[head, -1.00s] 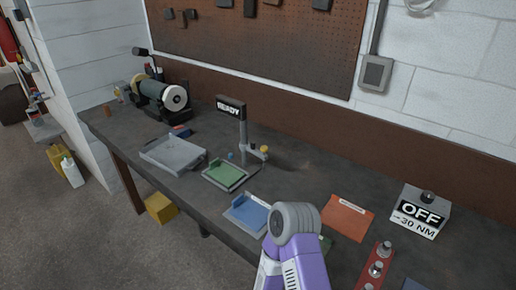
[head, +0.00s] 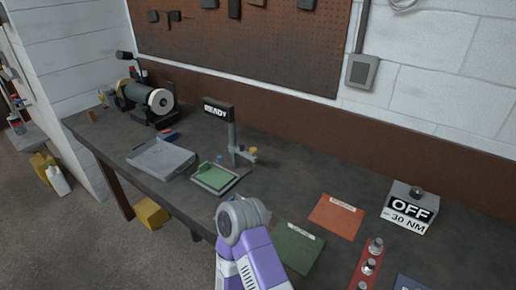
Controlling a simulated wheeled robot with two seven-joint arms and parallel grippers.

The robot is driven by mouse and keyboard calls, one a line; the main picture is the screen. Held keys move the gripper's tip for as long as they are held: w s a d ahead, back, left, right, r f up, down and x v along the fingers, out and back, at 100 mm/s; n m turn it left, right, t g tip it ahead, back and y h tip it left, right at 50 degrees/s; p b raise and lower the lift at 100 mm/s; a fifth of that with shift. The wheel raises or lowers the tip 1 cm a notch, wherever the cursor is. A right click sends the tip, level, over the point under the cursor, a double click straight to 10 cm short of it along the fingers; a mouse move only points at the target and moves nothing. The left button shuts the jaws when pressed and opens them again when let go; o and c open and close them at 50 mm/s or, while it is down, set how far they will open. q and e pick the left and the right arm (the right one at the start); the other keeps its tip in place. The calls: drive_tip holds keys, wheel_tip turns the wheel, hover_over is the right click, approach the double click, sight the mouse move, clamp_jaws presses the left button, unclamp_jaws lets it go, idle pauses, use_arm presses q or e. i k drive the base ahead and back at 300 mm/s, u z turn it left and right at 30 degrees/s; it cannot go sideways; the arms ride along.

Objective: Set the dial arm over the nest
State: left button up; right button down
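The gauge stand has a dark READY display (head: 216,109) on a grey post (head: 232,143). The green nest plate (head: 214,176) lies in front of the post, on the left. The arm points away from it, not over it. One of my purple arms rises from the bottom centre, with a grey rounded joint in front of the bench. No gripper fingers show in the head view.
A grey tray (head: 160,160) and a bench grinder (head: 150,101) are left of the stand. Green (head: 298,250) and orange (head: 337,216) mats, a red rack (head: 367,267) and an OFF box (head: 410,209) are right.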

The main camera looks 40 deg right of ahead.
sight(240, 150)
drive_tip(key=i, duration=0.3)
drive_tip(key=z, duration=0.95)
